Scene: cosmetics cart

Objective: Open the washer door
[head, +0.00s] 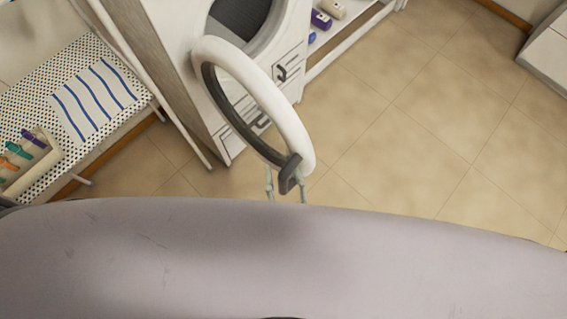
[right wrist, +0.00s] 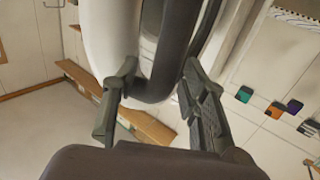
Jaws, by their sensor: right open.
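The washer (head: 292,45) stands at the top middle of the head view. Its round white door (head: 262,88) is swung well out from the dark drum opening (head: 242,14). The dark door handle (head: 289,174) is at the door's lower edge. My right gripper (head: 286,187) is just below the handle, with only thin finger parts showing. In the right wrist view, the right gripper (right wrist: 158,82) is open, with the dark handle (right wrist: 168,60) between its fingers and the white door rim (right wrist: 108,35) at left. Contact is unclear. My left gripper is not in view.
A dotted surface at left holds a striped cloth (head: 95,97) and a caddy (head: 38,165) with several bottles. A low white shelf (head: 345,38) with bottles stands right of the washer. Tiled floor (head: 430,130) at right is clear. My own body hides the lower part.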

